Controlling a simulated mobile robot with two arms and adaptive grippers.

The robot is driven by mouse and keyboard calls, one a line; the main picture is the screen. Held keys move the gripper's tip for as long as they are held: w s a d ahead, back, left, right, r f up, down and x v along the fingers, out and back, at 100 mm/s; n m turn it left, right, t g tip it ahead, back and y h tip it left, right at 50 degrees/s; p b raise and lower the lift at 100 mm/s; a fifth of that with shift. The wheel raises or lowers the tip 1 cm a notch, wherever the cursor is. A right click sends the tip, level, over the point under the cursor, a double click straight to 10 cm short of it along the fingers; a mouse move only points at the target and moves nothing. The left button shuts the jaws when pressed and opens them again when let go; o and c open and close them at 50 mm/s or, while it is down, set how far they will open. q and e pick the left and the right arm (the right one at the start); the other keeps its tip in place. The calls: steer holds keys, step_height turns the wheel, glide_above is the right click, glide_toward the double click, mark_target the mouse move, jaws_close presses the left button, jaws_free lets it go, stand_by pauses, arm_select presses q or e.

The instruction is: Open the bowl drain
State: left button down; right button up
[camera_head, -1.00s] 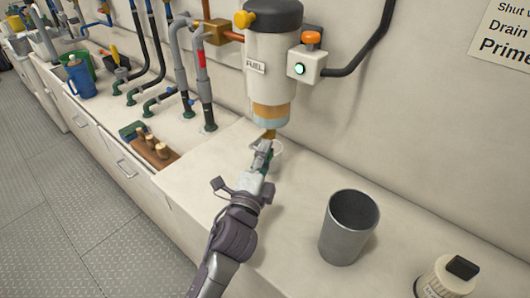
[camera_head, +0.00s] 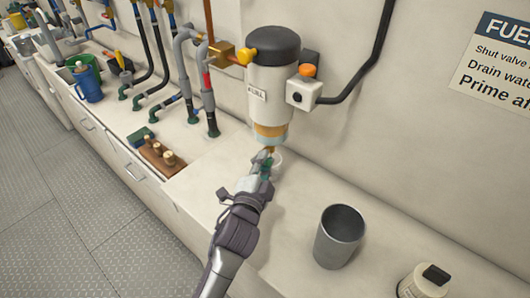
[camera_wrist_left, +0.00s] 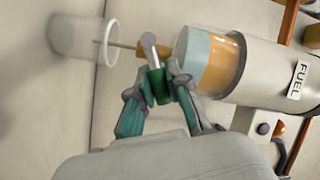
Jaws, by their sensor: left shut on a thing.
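The fuel filter (camera_head: 272,95) is mounted on the wall, with an amber and pale-blue clear bowl (camera_head: 270,131) at its lower end. In the left wrist view the bowl (camera_wrist_left: 212,62) lies sideways. A brass drain (camera_wrist_left: 140,50) comes out of its end, with a grey metal stem and a green knob (camera_wrist_left: 158,84). My left gripper (camera_head: 266,163) is just under the bowl. In the left wrist view its fingers (camera_wrist_left: 158,76) are shut on the green knob. My right gripper is not in view.
A grey metal tumbler (camera_head: 340,236) and a cream jar with a black cap (camera_head: 425,282) stand on the counter to the right. A wooden block with pegs (camera_head: 157,156) and several pipes are to the left. A box with an orange button (camera_head: 304,89) is beside the filter.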

arm_select(q)
steer(key=shift+w+a+r+n+g+p, duration=0.1)
steer(key=shift+r+n+g+p, duration=0.25)
steer(key=shift+n+p, duration=0.7)
steer(key=shift+f, duration=0.15)
steer(key=c, duration=1.1)
jaws_free()
steer(key=shift+m, duration=0.25)
steer(key=v, duration=1.2)
